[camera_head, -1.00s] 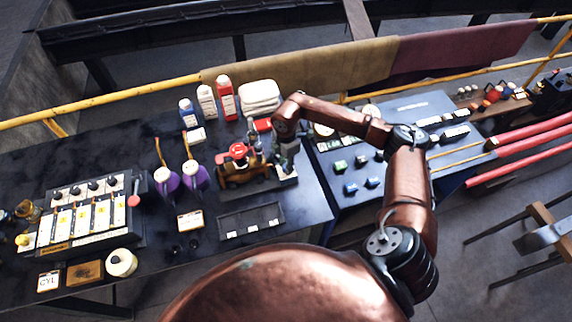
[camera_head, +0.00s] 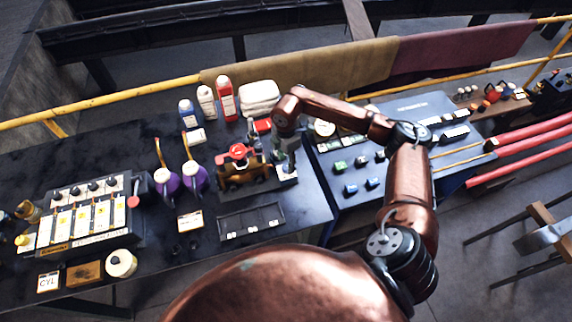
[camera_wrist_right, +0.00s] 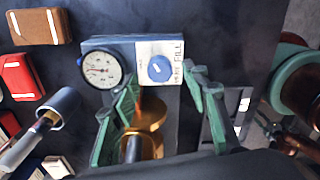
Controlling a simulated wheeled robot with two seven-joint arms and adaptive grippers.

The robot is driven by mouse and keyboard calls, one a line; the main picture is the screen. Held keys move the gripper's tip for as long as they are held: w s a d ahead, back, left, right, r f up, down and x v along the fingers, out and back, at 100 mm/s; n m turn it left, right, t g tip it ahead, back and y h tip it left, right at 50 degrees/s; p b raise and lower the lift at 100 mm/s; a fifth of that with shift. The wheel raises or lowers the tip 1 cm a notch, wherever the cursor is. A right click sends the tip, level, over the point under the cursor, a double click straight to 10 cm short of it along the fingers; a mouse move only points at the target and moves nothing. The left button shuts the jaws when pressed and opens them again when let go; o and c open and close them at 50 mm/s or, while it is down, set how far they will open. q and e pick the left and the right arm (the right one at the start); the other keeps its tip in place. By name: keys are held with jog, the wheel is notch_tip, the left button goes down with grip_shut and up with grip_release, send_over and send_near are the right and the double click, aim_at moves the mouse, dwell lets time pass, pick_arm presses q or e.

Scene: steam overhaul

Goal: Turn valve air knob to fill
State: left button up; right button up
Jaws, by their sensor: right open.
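The blue valve air knob (camera_wrist_right: 160,68) sits on a pale plate (camera_wrist_right: 172,50) marked FILL on its right side; smaller red lettering lies beside the knob. A round white gauge (camera_wrist_right: 100,70) adjoins the plate on the left. My right gripper (camera_wrist_right: 163,82) is open, its green fingers spread on both sides of the knob's near side. I cannot tell whether either finger touches it. In the head view my right gripper (camera_head: 284,158) points down just right of a small brass engine (camera_head: 240,172) with a red top. The knob is too small to make out there. My left gripper is not in view.
Purple-bodied oil cans (camera_head: 167,182) and a slotted black tray (camera_head: 250,222) stand close by. A blue panel (camera_head: 400,120) with small blocks lies right of the bench. In the wrist view a brass part (camera_wrist_right: 150,115) shows between the fingers.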

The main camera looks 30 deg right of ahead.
aim_at(286, 167)
notch_tip(286, 167, up, 9)
jog(key=shift+r, duration=0.2)
dwell(0.6)
